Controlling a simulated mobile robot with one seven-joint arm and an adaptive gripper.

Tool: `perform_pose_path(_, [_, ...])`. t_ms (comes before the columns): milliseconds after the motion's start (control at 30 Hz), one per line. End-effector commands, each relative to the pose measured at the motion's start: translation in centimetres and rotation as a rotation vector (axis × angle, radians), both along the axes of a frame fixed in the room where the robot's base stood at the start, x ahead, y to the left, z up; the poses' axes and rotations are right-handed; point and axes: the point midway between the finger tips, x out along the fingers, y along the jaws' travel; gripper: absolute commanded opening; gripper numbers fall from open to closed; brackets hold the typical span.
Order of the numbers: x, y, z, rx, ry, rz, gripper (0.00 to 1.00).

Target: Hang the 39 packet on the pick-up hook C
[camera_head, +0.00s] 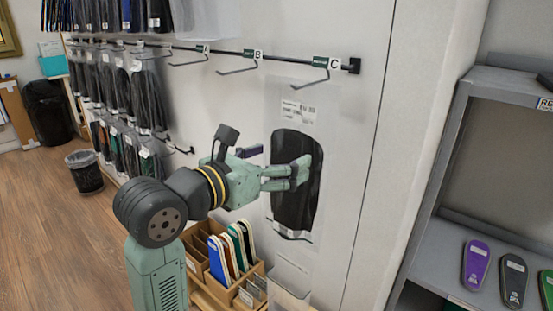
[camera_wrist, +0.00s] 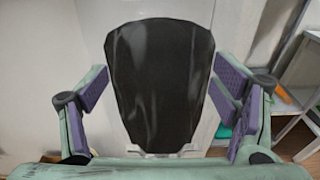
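The 39 packet is a clear bag with a black insole (camera_head: 296,205) and a white label (camera_head: 298,111) near its top. It is upright at the wall, its top edge level with pick-up hook C (camera_head: 312,86). Whether the hook passes through the bag is too small to tell. My gripper (camera_head: 303,173) is in front of the insole's right-middle part in the head view. In the wrist view my gripper (camera_wrist: 165,88) is open, its purple pads apart on either side of the insole (camera_wrist: 160,80), with gaps between.
Hooks A (camera_head: 188,62) and B (camera_head: 238,70) on the same rail are empty. A wooden organiser (camera_head: 212,290) with colored insoles stands below. Grey shelving (camera_head: 440,215) with insoles is at right. Packed racks (camera_head: 115,85) and a bin (camera_head: 85,172) are at left.

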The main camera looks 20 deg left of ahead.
Motion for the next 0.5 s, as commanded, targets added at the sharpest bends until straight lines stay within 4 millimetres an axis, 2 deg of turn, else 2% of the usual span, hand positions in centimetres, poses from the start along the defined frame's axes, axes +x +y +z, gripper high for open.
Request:
perform_pose_path(133, [0.0,0.0,-0.01,0.0,0.0,0.0,0.93])
perform_pose_path(500, [-0.22,0.11,0.0,0.0,0.001,0.001,0.93])
